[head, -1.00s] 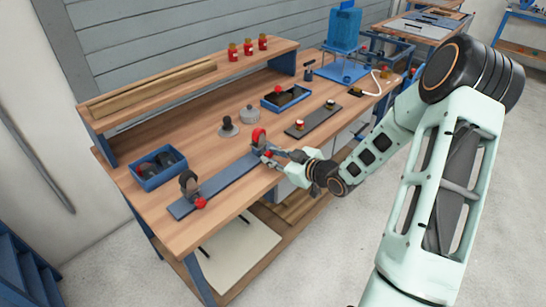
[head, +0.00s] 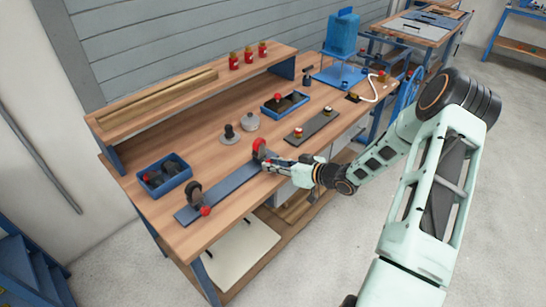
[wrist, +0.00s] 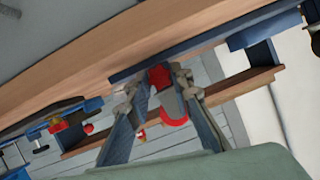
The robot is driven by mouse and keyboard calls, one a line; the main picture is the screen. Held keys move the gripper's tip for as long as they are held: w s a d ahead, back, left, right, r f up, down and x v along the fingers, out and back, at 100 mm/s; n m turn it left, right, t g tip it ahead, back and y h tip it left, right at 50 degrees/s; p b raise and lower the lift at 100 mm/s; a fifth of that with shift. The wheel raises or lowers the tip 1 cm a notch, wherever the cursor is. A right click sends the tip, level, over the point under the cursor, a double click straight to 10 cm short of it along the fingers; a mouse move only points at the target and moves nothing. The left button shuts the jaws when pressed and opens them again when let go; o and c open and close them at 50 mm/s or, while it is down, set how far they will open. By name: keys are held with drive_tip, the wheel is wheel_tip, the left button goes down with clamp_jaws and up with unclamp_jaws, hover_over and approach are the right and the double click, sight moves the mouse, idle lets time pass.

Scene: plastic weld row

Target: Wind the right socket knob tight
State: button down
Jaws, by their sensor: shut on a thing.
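A long blue-grey bar (head: 232,192) lies along the table's front edge with a socket at each end. The right socket carries a red ring (head: 259,148); a curved red piece, probably the same ring, shows in the wrist view (wrist: 174,121). In the wrist view, the red right socket knob (wrist: 158,77) sits between my fingertips. My gripper (head: 272,164) is shut on that knob, which it largely hides in the head view. The left socket has a dark ring (head: 194,190) and its own red knob (head: 205,211). How tight the right knob is cannot be seen.
A blue bin (head: 164,174) with dark parts stands behind the left socket. A dark grey strip (head: 315,127) with small red-topped parts lies to the right. A second blue bin (head: 285,104) and grey round pieces (head: 250,122) stand farther back. Open tabletop lies between.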

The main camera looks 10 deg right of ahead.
drive_tip(key=shift+d+f+m+g+y+p, duration=0.15)
drive_tip(key=shift+m+g+y+p, duration=0.25)
drive_tip(key=shift+m+y+p, duration=0.75)
drive_tip(key=shift+m+h, duration=0.25)
drive_tip(key=c, duration=1.7)
unclamp_jaws()
drive_tip(key=shift+b, duration=0.35)
